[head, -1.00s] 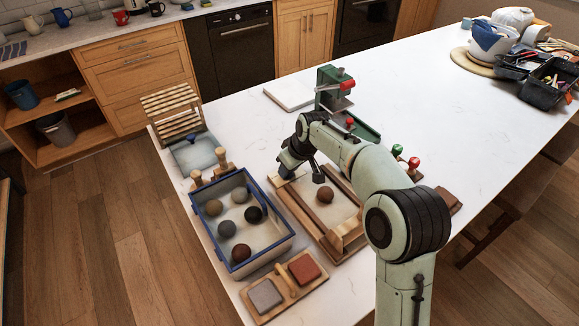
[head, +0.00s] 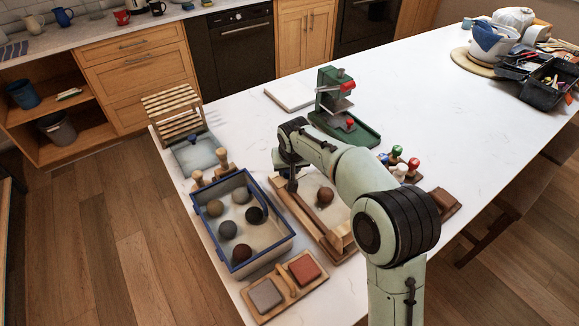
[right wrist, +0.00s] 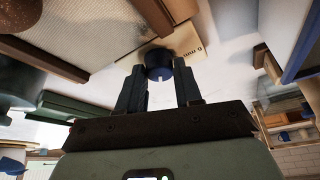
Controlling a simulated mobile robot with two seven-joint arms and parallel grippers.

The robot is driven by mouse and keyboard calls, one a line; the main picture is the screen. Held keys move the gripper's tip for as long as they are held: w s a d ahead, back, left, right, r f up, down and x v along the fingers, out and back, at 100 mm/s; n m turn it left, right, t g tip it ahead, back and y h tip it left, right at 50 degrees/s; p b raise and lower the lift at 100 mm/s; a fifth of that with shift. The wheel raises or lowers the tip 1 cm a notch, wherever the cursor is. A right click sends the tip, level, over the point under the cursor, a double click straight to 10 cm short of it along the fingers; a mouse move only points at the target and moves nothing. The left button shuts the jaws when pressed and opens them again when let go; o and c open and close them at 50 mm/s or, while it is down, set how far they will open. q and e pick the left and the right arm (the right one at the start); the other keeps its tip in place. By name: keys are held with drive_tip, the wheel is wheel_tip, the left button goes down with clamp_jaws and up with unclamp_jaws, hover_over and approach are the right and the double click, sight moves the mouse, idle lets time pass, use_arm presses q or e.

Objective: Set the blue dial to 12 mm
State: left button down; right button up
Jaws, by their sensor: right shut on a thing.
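The blue dial (right wrist: 158,66) is a dark blue knob, and it sits between the fingertips of my right gripper (right wrist: 158,80) in the right wrist view. The gripper is shut on it. A pale wooden plate (right wrist: 190,43) beside the dial bears "6 mm", upside down in this view. In the head view my right gripper (head: 289,180) is at the far left corner of a wooden frame (head: 343,248), and my arm hides the dial. I cannot read which mark the dial points to. My left gripper does not show.
A brown ball (head: 325,195) lies in the wooden frame. A blue-rimmed box (head: 268,254) of several balls stands to its left. A green press (head: 330,92) and several coloured-handled stamps (head: 398,165) stand behind my arm.

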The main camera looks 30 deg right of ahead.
drive_tip(key=m+h, duration=0.1)
drive_tip(key=m, duration=0.2)
drive_tip(key=m+g+h, duration=0.1)
drive_tip(key=m, duration=0.1)
drive_tip(key=shift+w+a+m, duration=0.1)
drive_tip(key=shift+a+m, duration=0.05)
drive_tip(key=shift+m, duration=0.25)
drive_tip(key=shift+g, duration=0.3)
drive_tip(key=o, duration=1)
drive_tip(key=p+v, duration=0.1)
drive_tip(key=v, duration=1.2)
drive_tip(key=shift+r, duration=0.15)
